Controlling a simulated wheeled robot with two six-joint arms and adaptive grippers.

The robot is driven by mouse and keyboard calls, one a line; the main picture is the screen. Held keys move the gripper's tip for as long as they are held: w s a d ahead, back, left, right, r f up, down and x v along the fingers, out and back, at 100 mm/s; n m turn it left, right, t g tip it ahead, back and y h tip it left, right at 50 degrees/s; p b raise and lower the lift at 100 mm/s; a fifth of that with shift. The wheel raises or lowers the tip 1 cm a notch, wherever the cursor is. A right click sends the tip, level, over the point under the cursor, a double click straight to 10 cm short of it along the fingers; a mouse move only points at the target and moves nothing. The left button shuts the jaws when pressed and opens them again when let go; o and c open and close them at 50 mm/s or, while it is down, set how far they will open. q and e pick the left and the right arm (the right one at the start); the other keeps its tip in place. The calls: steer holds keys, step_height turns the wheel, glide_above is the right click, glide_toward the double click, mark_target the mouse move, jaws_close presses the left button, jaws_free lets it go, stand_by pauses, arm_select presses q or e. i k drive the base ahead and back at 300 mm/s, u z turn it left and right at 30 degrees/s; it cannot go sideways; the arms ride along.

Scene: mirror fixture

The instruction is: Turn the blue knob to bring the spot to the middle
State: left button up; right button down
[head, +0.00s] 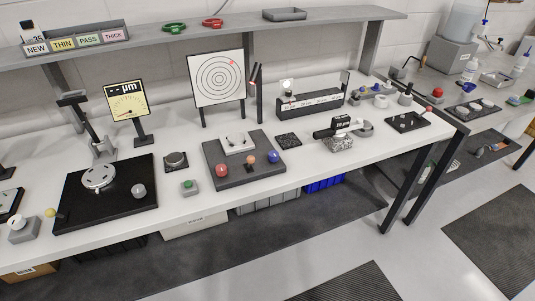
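The blue knob (274,156) is at the right on a dark fixture plate (243,179) in the middle of the bench. A red knob (222,170) and an orange knob (249,159) stand left of it on the same plate. A pale mount (236,142) sits behind the knobs. A white target board (218,85) with concentric rings stands behind the plate. A small red spot (233,62) shows on it, up and right of the rings' centre. Neither of my grippers is in view, and nothing touches the knobs.
A small box with a green button (189,187) stands left of the plate. A dark tall post (254,80) stands right of the board. A black plate (107,200) with a metal disc is at left, and a dark textured pad (288,140) at right. A shelf (200,38) overhangs the back.

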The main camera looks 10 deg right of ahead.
mark_target(273, 155)
steer(key=z, duration=1.05)
steer(key=i, duration=0.55)
steer(key=u, duration=2.15)
